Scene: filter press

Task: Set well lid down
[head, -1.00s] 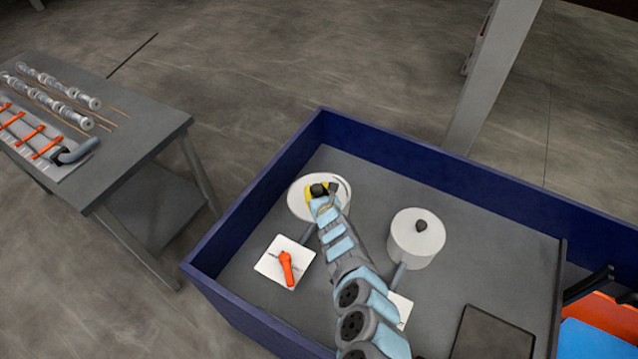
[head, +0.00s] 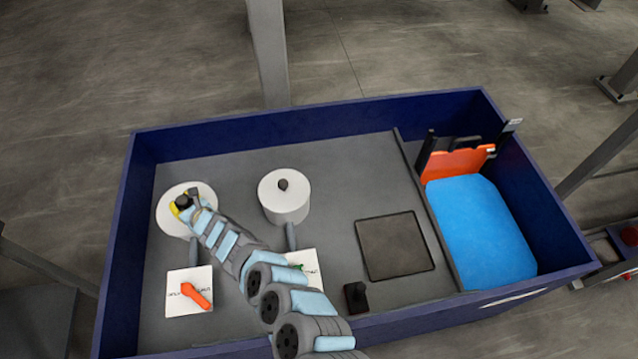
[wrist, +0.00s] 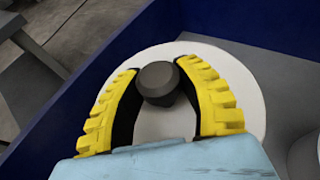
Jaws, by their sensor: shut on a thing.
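The lid at the left (head: 171,222) is a round white disc with a dark knob, inside the blue-walled tray. My gripper (head: 184,203) reaches it from the lower right and is shut on the knob. In the wrist view the dark knob (wrist: 158,82) sits between the two yellow fingers, with the white disc spread below them. I cannot tell whether the disc rests on its well or hangs just above it; what lies under it is hidden. A second white round well (head: 285,205) with a dark knob on its lid stands upright to the right.
An orange valve handle (head: 196,295) on a white plate lies in front of the held lid. A second plate (head: 312,262) is partly behind my arm. A dark square panel (head: 395,246), a small black block (head: 356,297) and a blue sheet (head: 482,228) lie right.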

